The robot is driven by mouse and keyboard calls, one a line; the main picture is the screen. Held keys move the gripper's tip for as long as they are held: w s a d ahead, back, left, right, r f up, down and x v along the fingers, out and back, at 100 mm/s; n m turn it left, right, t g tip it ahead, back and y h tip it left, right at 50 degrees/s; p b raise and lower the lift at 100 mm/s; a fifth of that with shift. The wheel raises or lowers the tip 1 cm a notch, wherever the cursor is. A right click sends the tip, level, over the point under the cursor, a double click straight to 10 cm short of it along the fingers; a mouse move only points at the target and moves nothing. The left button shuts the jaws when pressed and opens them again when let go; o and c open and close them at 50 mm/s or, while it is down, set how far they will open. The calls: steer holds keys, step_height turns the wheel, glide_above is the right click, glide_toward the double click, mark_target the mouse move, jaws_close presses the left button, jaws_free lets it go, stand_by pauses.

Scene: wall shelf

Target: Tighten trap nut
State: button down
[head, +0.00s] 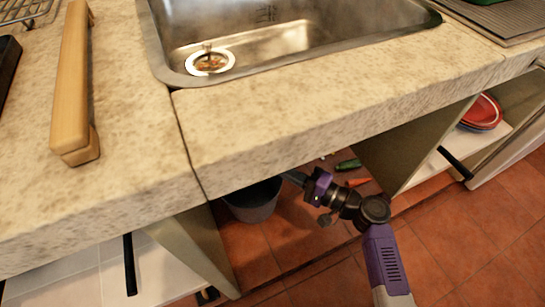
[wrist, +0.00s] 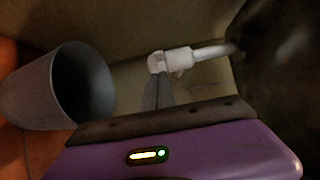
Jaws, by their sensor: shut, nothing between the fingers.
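A white pipe fitting (wrist: 178,60) shows in the wrist view, with a short nut-like collar at its left part; I take it for the trap nut. A white pipe (wrist: 212,53) runs from it to the right. My gripper (wrist: 157,88) is shut and empty, its grey fingertips just below the left end of the fitting; I cannot tell whether they touch it. In the head view my gripper (head: 290,177) reaches under the counter, its tips partly hidden by the counter edge. The trap is hidden there.
A grey bucket (head: 254,202) stands on the cabinet floor left of my gripper; it also fills the left of the wrist view (wrist: 35,95). A green-handled tool (head: 348,164) and an orange one (head: 358,182) lie to the right. The counter (head: 330,105) overhangs; cabinet panels (head: 415,145) flank the opening.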

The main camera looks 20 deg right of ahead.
steer(key=shift+s+d, duration=0.1)
steer(key=shift+s, duration=0.2)
